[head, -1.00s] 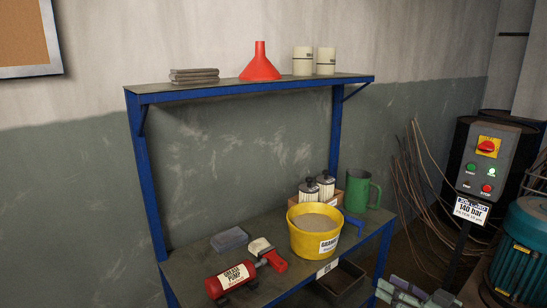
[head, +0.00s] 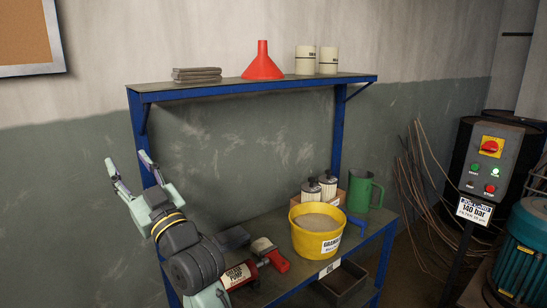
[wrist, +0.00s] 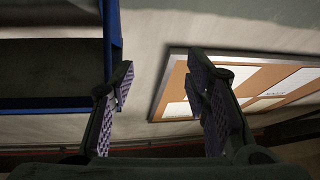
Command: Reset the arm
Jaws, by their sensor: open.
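In the head view my gripper (head: 130,170) is raised at the left, in front of the left blue post of the workbench (head: 300,270). Its two fingers point up and stand apart, with nothing between them. In the wrist view my gripper (wrist: 160,85) also shows open and empty, with the wall and a framed board beyond the fingers. My arm hides part of the bench's left end and part of the red grease pump (head: 240,275).
The upper shelf (head: 240,87) holds a red funnel (head: 263,62) and two cans (head: 317,60). A switch box (head: 487,165) stands at right.

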